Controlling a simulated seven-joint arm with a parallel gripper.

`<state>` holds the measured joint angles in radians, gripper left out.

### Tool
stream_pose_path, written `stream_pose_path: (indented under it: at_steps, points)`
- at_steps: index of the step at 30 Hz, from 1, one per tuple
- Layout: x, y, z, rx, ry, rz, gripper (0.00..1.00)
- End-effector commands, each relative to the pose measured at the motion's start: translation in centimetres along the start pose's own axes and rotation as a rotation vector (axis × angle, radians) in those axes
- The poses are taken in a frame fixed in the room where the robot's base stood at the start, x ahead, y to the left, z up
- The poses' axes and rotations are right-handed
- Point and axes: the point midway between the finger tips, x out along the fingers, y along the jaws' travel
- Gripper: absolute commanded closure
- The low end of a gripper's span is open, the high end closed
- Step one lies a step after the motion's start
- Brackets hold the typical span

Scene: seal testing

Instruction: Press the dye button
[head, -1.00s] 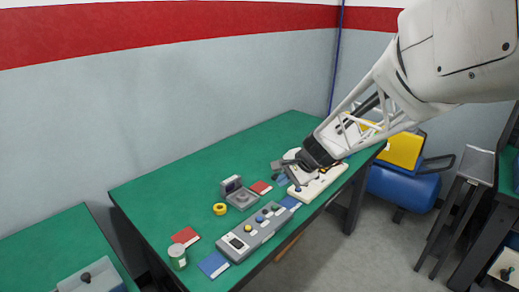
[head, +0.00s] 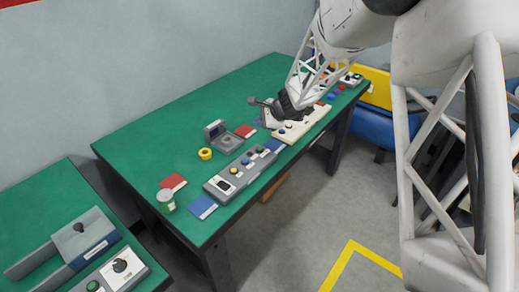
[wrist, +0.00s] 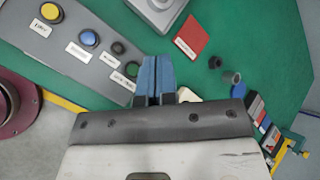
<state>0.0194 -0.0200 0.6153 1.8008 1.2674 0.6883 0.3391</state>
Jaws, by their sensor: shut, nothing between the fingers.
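A long grey control panel (head: 232,181) lies on the green table with a row of coloured buttons. In the wrist view it shows a yellow button (wrist: 51,12), a blue button (wrist: 88,38) and dark buttons (wrist: 117,47), each with a small label. The labels are too blurred to read, so I cannot tell which is the dye button. My gripper (head: 256,101) is over the table, by the cream panel (head: 310,122) beyond the grey one. Its blue fingers (wrist: 155,62) are closed together and empty, beside the dark-button end of the panel in the wrist view.
A grey open-lidded box (head: 226,142), a yellow ring (head: 205,154), a green-and-white jar (head: 166,200) and red and blue cards lie around the grey panel. A second green table (head: 40,215) with equipment stands at left.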

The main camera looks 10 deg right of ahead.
Motion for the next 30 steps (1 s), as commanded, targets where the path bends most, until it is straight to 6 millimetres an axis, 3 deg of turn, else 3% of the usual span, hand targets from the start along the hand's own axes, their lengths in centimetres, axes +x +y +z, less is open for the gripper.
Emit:
stream_pose_path:
  at_steps: [14, 30]
  points:
    - [0.4, 0.3, -0.3, 0.0, 0.0, 0.001, 1.0]
    - [3.7, 2.8, -2.7, -0.001, -0.001, 0.003, 1.0]
